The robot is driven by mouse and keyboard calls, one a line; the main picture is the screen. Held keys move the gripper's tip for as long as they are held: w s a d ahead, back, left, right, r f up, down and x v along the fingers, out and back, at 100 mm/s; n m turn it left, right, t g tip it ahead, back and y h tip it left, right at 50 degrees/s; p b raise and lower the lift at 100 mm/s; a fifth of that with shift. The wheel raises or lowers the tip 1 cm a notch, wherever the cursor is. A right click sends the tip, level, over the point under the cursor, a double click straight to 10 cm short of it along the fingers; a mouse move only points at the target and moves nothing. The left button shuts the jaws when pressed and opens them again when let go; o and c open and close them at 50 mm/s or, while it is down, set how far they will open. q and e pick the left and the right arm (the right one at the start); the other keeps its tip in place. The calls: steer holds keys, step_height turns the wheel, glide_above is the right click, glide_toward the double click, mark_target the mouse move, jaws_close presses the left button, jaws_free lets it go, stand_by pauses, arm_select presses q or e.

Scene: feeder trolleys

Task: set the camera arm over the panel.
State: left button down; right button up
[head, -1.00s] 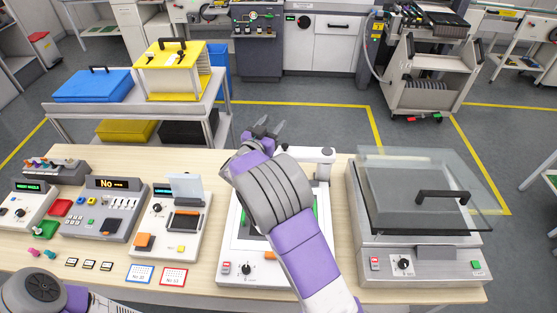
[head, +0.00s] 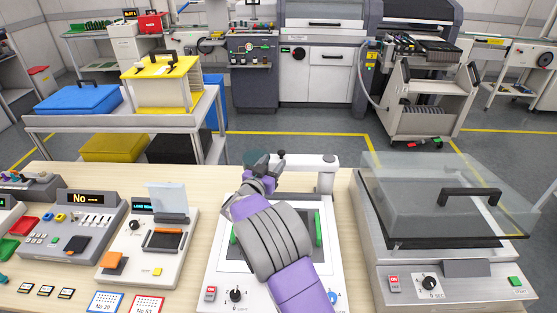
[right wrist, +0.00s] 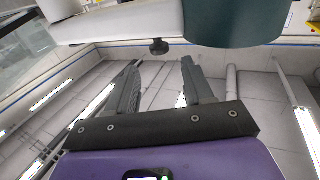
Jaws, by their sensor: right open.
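The white camera arm (head: 300,162) reaches left from its post (head: 326,178) at the back of the white station, and its outer end lies by my right gripper (head: 266,160). In the right wrist view the arm (right wrist: 120,22) crosses the top, with a small dark knob (right wrist: 159,46) under it and a teal piece (right wrist: 235,22) at its right. My right gripper (right wrist: 158,70) is open and empty, its fingers pointing at the arm from below in that picture. The panel's green edge (head: 318,228) shows; my right arm hides most of the panel. My left gripper is out of view.
A clear-lidded machine (head: 440,290) stands close on the right. Small control boxes (head: 85,222) and a tester (head: 150,250) stand on the left of the wooden table. A trolley (head: 120,122) with blue and yellow boxes is behind.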

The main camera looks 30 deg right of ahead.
mark_target(280, 154)
steer(key=b+x, duration=0.1)
steer(key=x, duration=0.4)
jaws_close()
stand_by(0.3)
